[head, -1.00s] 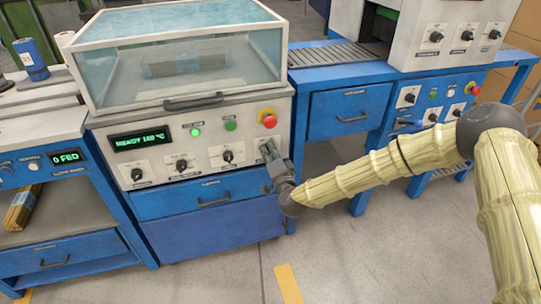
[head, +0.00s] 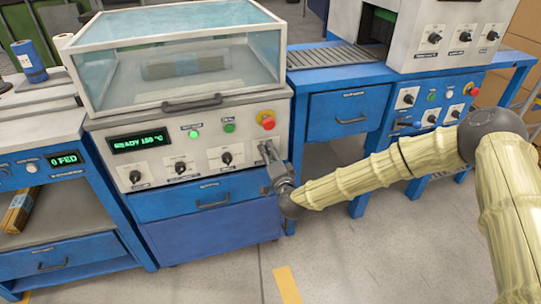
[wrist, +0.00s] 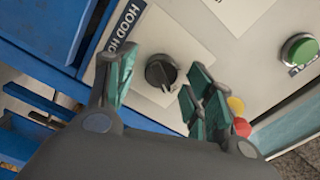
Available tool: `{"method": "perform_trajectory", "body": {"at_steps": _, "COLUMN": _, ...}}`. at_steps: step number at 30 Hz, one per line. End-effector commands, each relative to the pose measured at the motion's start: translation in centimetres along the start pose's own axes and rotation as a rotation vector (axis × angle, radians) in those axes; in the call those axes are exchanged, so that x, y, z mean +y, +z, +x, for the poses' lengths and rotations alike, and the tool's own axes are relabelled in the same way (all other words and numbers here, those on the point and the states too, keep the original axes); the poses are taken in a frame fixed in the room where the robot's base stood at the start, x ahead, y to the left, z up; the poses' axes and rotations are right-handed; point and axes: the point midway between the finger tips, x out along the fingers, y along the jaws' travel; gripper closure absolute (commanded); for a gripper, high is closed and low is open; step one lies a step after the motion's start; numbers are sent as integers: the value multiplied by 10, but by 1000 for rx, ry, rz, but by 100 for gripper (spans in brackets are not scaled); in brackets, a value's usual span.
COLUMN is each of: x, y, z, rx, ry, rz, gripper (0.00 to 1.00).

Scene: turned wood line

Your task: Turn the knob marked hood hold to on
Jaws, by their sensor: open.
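In the wrist view, a dark round knob (wrist: 160,73) with a raised grip bar sits on a pale plate, beside a label whose visible part reads HOOD HO. My gripper (wrist: 164,80) is open, with a teal-padded finger on each side of the knob. I cannot tell whether either finger touches it. In the head view, my gripper (head: 268,158) is at the right end of the front panel (head: 205,143) of the clear-hooded machine and hides this knob. The clear hood (head: 175,62) is down.
Other knobs (head: 226,158) line the panel to the left. A red stop button (head: 266,119) is just above my gripper, and a green button (wrist: 300,50) shows in the wrist view. Blue drawers (head: 190,200) lie below. Open floor (head: 225,270) is in front.

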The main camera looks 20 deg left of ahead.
Motion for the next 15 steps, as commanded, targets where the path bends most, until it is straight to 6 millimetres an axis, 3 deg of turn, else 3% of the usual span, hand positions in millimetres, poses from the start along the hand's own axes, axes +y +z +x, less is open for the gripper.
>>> {"method": "perform_trajectory", "body": {"at_steps": 8, "x": 0, "y": 0, "z": -8, "rx": -1, "ry": 0, "rz": 0, "gripper": 47}}
{"method": "perform_trajectory", "body": {"at_steps": 15, "x": 0, "y": 0, "z": -46, "rx": -2, "ry": 1, "rz": 1, "gripper": 47}}
